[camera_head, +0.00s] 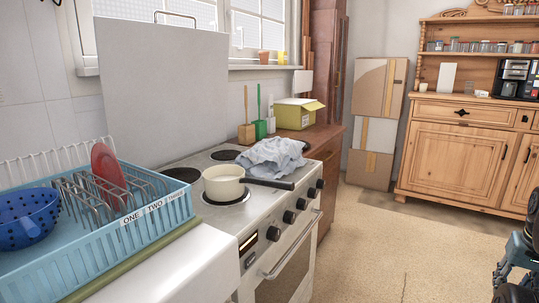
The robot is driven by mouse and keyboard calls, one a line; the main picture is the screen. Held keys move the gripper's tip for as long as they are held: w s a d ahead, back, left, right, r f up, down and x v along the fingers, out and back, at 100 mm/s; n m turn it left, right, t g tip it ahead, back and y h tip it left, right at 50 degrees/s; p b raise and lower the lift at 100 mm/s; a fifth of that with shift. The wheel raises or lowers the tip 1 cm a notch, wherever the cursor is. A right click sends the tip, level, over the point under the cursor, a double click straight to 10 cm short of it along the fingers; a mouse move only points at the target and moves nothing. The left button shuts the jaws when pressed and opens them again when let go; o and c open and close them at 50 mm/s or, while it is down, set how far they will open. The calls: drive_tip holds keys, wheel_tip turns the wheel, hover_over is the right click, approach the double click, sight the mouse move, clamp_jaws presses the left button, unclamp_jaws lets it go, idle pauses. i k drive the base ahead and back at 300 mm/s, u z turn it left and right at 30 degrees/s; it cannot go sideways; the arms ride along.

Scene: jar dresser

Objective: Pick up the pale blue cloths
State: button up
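The pale blue cloths (270,156) lie in a crumpled heap on the back right part of the white stove top (214,216). They look grey-blue and bunched together, and I cannot tell how many there are. The heap lies just behind the black handle of a cream pan. I cannot make out my gripper in this view.
The cream pan (222,183) sits on a burner, its handle (268,184) pointing right. A blue dish rack (100,246) stands at left. A yellow-green box (293,119) and brushes stand behind the cloths. Blue and black parts (516,258) show at lower right. The floor (385,250) is clear.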

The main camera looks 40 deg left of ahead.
sight(271, 158)
drive_tip(key=u, duration=0.5)
drive_tip(key=i, duration=1.05)
drive_tip(key=u, duration=0.55)
